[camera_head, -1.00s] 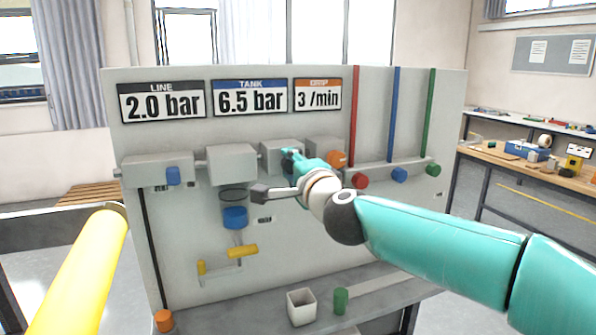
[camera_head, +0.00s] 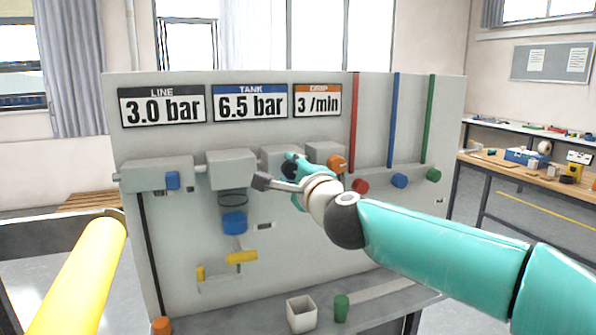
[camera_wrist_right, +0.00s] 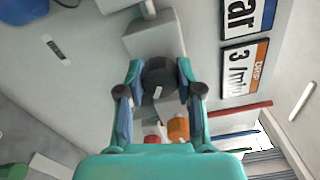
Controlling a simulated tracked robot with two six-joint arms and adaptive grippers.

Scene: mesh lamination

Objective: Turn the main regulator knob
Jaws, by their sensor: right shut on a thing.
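The regulator knob is a dark round knob (camera_wrist_right: 159,76) on a grey block of the panel; in the right wrist view it sits between my fingers. My right gripper (camera_wrist_right: 159,88) is shut on it, with one finger on either side. In the head view my right gripper (camera_head: 280,173) is at the middle of the panel and mostly hides the knob. The LINE display (camera_head: 162,107) reads 3.0 bar, the TANK display (camera_head: 250,102) 6.5 bar and the DRIP display (camera_head: 317,100) 3 /min. My left gripper is not in view.
An orange knob (camera_head: 337,164) is close to the right of my gripper. Red (camera_head: 361,186), blue (camera_head: 400,181) and green (camera_head: 434,174) knobs are farther right. A white cup (camera_head: 301,314) stands on the ledge.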

